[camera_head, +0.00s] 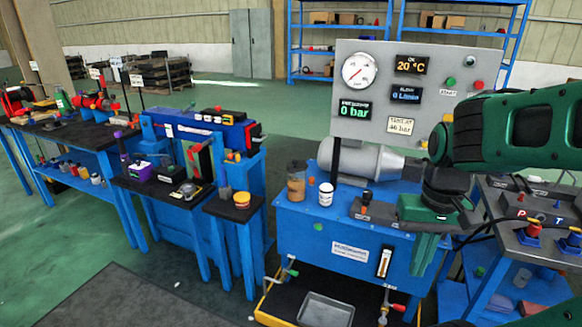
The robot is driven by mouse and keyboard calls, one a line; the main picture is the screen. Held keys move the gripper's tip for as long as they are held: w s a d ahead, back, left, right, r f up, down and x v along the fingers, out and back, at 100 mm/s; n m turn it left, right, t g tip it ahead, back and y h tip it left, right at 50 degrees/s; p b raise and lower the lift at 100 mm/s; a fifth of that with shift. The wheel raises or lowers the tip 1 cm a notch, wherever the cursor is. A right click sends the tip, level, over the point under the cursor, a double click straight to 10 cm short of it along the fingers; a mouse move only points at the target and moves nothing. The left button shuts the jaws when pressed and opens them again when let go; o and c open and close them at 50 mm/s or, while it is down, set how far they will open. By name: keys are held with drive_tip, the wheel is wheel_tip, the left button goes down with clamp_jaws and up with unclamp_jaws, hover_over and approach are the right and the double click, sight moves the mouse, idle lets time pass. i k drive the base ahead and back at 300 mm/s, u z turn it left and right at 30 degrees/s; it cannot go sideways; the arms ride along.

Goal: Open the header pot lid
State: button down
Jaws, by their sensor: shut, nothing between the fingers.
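The likely header pot is a brownish, see-through cylinder (296,188) upright on the blue test bench (300,232), left of the grey motor. My green gripper (424,272) points down by the bench's right front corner, well to the right of the pot. Its fingers look together and hold nothing. The pot is clear of my arm and fully in view.
A white jar (326,194) stands close to the pot's right. The grey motor (360,160) and gauge panel (415,90) rise behind. A small stand with a yellow-orange pot (242,200) is to the left. A hose-fitting bench (540,215) stands at right.

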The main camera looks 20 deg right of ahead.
sight(293, 166)
drive_tip(key=z, duration=0.05)
drive_tip(key=i, duration=1)
drive_tip(key=u, duration=0.05)
